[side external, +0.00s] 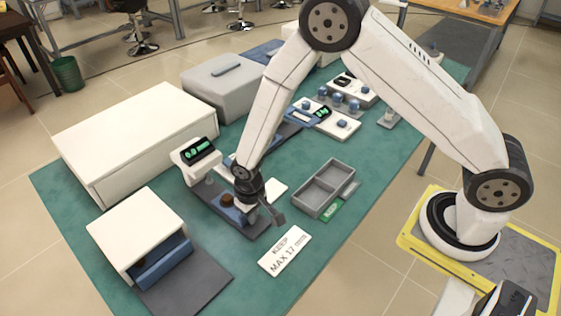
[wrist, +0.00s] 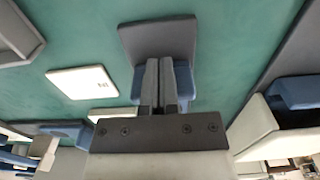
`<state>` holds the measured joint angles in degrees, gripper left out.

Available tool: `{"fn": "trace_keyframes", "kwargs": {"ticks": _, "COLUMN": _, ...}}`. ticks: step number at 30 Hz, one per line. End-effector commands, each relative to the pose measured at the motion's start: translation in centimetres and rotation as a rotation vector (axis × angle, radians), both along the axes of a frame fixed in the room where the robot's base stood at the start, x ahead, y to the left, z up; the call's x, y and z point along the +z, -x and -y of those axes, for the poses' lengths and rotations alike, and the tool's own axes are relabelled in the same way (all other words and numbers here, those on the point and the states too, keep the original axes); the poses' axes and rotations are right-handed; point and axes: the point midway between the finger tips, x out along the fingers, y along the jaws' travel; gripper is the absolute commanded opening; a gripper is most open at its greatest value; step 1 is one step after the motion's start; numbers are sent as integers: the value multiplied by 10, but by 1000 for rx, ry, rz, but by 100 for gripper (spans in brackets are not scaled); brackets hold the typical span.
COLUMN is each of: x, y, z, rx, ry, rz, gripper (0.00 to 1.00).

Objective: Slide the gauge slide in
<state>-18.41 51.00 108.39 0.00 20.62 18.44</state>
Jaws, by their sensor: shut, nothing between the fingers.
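The gauge (side external: 197,165) has a white head with a green-lit display that appears to read 0.0 mm. It stands on a long dark base (side external: 257,229) on the green bench. My gripper (side external: 277,216) is over the near end of this base, fingers together and empty. In the wrist view the shut fingers (wrist: 166,62) lie over a blue block (wrist: 188,82) on a dark grey plate (wrist: 155,35). The block is probably the gauge slide; the fingers hide its middle, and I cannot tell whether they touch it. A brown round piece (side external: 227,199) sits beside my wrist.
A white sign (side external: 285,251) reading "KEEP MAX 17 mm" lies in front of the gauge. A grey two-compartment tray (side external: 324,188) is to the right. A small white furnace (side external: 138,232) with a blue front and dark mat (side external: 190,283) stands left. A large white box (side external: 135,140) is behind.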

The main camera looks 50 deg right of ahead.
Motion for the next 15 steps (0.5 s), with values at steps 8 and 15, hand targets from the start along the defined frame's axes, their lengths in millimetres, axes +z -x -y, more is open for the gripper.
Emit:
{"fn": "trace_keyframes", "kwargs": {"ticks": 8, "x": 0, "y": -12, "z": 0, "rx": 0, "ry": 0, "rz": 1, "gripper": 0}}
{"fn": "trace_keyframes", "kwargs": {"ticks": 15, "x": 0, "y": -22, "z": 0, "rx": 0, "ry": 0, "rz": 1, "gripper": 0}}
